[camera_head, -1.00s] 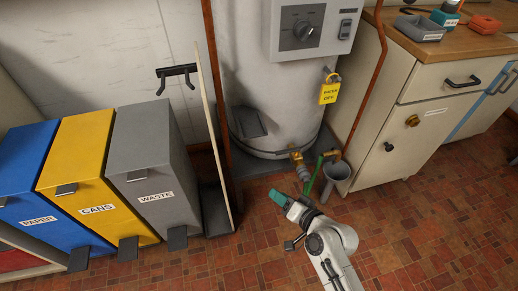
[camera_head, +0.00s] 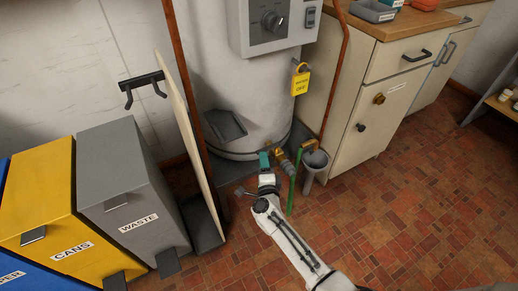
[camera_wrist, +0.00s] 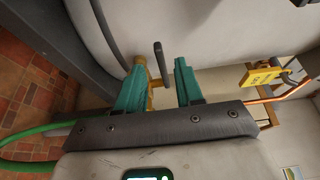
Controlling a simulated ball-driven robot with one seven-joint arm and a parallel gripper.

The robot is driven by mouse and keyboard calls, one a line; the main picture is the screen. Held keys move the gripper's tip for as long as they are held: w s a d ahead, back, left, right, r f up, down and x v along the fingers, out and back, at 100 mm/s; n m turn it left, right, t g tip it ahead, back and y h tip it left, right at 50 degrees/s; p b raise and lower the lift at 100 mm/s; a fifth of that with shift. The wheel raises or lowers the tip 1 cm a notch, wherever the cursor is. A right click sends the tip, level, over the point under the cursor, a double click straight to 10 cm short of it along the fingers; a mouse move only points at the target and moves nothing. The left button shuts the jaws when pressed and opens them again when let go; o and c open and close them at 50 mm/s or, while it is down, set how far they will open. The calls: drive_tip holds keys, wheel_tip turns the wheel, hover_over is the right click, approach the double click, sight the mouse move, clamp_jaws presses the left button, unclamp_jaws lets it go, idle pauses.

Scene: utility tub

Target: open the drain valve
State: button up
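The drain valve (camera_head: 280,156) is a brass fitting low on the front of the white tank. In the wrist view, its brass body (camera_wrist: 150,77) is partly hidden behind my left finger, and a dark upright lever (camera_wrist: 160,62) shows between my fingers. My gripper (camera_head: 265,161) has teal fingers and is just left of the valve in the head view. In the wrist view, my gripper (camera_wrist: 161,66) is open, with a gap on each side of the lever. I cannot tell how deep the lever sits between the fingers.
A green hose (camera_head: 291,195) hangs by the valve, next to a grey funnel-topped drain pipe (camera_head: 315,160). A yellow tag (camera_head: 299,84) hangs on the tank. A cabinet (camera_head: 345,115) stands right, a thin panel (camera_head: 182,125) and waste bin (camera_head: 130,195) left. The tiled floor at right is clear.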

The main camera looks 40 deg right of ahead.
sight(268, 148)
drive_tip(key=b+x, duration=0.2)
drive_tip(key=x, duration=0.5)
drive_tip(key=shift+w, duration=0.2)
drive_tip(key=shift+d, duration=0.1)
clamp_jaws()
